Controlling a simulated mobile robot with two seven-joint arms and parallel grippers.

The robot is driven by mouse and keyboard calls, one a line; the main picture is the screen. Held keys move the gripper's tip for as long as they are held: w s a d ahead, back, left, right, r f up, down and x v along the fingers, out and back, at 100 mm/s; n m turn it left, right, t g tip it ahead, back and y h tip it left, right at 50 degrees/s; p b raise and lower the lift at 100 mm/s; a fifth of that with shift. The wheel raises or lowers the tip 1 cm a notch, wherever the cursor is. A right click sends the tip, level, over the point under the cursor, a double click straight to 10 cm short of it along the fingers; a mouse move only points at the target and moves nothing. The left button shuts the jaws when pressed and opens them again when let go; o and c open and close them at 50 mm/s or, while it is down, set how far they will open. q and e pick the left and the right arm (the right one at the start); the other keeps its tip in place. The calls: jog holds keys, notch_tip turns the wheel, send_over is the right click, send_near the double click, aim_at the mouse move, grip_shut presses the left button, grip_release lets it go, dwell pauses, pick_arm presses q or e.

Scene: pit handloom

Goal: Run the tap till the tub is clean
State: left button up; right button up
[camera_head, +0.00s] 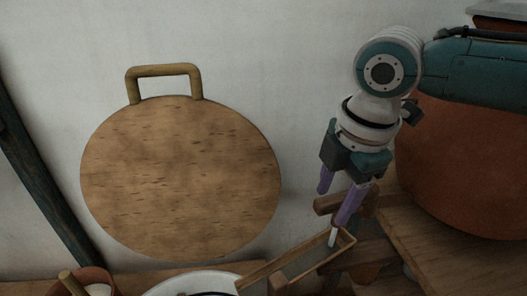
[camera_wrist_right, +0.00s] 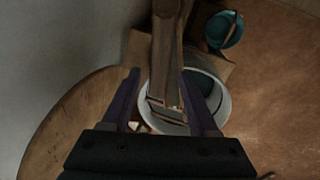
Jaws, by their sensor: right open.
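The tub appears to be the white round vessel (camera_head: 190,277) at the bottom edge, mostly cut off; its pale rim also shows in the right wrist view (camera_wrist_right: 225,106). No plain metal tap shows. A narrow wooden loop (camera_head: 285,262) slants from above the vessel up to my right gripper (camera_head: 332,210). My right gripper is open, its purple fingers pointing down at the loop's upper end. In the right wrist view, a long wooden piece (camera_wrist_right: 166,50) runs between the open fingers, over the vessel. I cannot tell whether the fingers touch it. My left gripper is out of view.
A large terracotta pot (camera_head: 460,175) stands right, beside wooden boards (camera_head: 425,245). A round wooden board (camera_head: 180,180) with a handle leans on the white wall. A small clay pot (camera_head: 105,277) with a stick sits bottom left. A dark beam (camera_head: 40,180) slants at the left.

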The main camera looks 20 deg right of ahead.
jog(key=shift+c, duration=0.2)
grip_shut()
dwell(1.1)
